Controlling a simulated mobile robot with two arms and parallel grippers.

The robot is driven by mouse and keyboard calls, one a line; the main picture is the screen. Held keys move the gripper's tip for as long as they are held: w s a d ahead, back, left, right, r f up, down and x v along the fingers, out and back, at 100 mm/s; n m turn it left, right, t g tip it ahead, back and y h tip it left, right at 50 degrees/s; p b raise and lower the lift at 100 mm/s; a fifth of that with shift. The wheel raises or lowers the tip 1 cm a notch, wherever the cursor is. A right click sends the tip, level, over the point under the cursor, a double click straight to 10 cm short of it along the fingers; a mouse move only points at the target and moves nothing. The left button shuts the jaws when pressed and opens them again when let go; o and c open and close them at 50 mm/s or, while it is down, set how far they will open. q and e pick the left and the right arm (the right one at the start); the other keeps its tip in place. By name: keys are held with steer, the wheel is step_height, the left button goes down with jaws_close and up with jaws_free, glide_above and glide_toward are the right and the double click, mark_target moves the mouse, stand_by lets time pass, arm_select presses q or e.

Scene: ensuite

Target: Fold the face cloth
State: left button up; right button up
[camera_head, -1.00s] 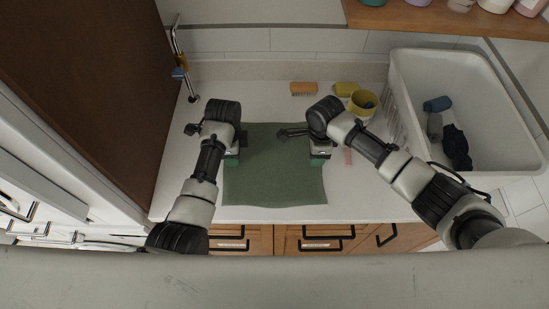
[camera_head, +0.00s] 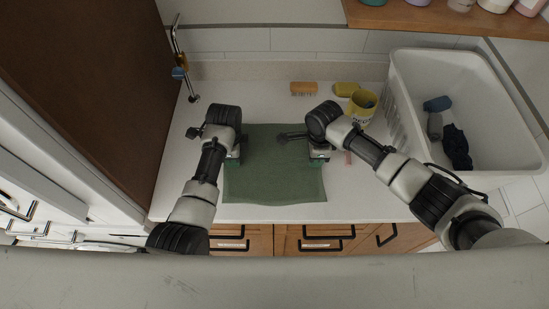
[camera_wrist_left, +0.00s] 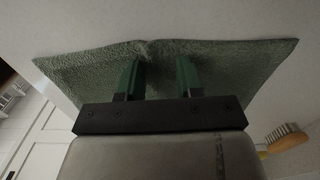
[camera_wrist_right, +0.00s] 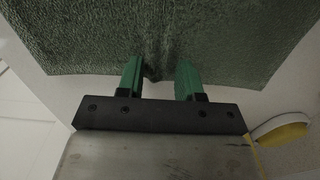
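The face cloth is a dark green cloth (camera_head: 275,180) lying spread on the white counter. My left gripper (camera_head: 232,162) is at its left edge and my right gripper (camera_head: 319,161) is at its right edge, both pointing down. In the left wrist view, the green fingers (camera_wrist_left: 158,78) stand apart, with a small raised pucker in the cloth (camera_wrist_left: 90,72) between and beyond them. In the right wrist view, the fingers (camera_wrist_right: 160,80) are also apart, with a crease in the cloth (camera_wrist_right: 80,40) between them. Fingertip contact is hard to see.
A white basket (camera_head: 495,150) with dark rolled cloths is at right. A tap (camera_head: 181,60) rises at back left.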

arm_select(q)
steer(key=shift+s+f, duration=0.1)
jaws_close()
arm_select(e)
steer(key=shift+s+f, duration=0.1)
steer(key=shift+f, duration=0.05)
jaws_close()
